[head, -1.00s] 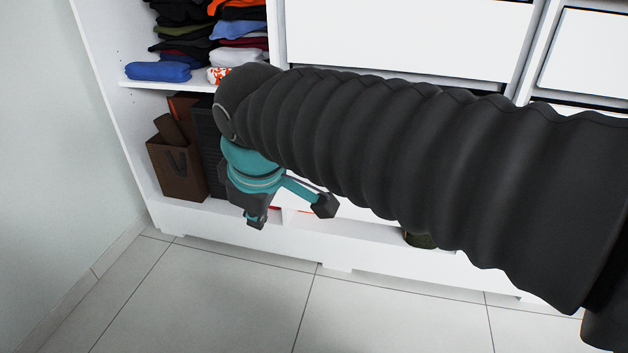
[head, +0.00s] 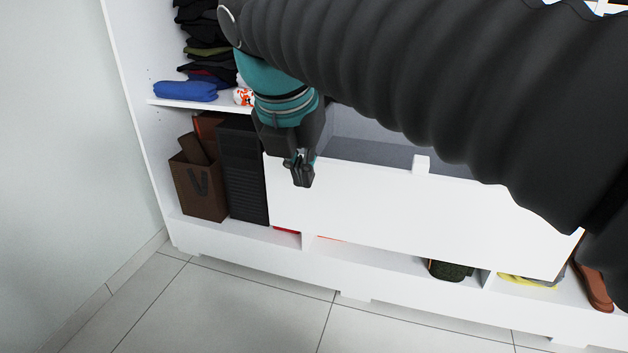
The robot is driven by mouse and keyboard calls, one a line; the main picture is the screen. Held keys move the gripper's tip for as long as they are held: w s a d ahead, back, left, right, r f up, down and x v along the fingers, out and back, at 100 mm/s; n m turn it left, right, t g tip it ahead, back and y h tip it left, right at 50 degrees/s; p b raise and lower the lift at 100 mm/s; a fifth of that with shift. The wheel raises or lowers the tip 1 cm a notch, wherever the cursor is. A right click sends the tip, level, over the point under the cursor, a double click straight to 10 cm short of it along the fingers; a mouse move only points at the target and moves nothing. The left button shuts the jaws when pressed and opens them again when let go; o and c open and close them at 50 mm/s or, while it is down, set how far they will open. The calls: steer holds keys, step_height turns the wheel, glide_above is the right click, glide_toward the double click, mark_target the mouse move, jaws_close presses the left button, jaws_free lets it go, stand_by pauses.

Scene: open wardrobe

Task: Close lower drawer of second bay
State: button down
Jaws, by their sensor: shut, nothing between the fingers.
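The lower drawer of the second bay (head: 400,208) stands pulled out in the head view. It has a wide white front, and its grey inside shows behind the top edge. A small white handle (head: 421,164) sits on that top edge, right of my gripper. My gripper (head: 302,182) is shut and empty, with fingers pointing down. It overlaps the left part of the drawer front in the picture. I cannot tell whether the fingers touch the front. My arm hides the drawer's upper right part and the bay above it.
Left of the drawer are a brown paper bag (head: 200,190) and a dark ribbed box (head: 243,175). Folded clothes, including a blue roll (head: 185,91), lie on the shelf above. Shoes (head: 594,285) stand low at the right. The tiled floor (head: 230,305) in front is clear.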

mark_target(317, 198)
steer(key=b+x, duration=0.1)
steer(key=x, duration=0.2)
steer(key=w+x, duration=0.1)
steer(key=x, duration=0.3)
steer(key=w+r+b+x, duration=0.1)
steer(key=x, duration=0.3)
steer(key=shift+w+d+b, duration=0.15)
steer(key=shift+d+b, duration=0.15)
steer(key=shift+d, duration=0.1)
steer(key=shift+w+d, duration=0.2)
steer(key=shift+w, duration=0.4)
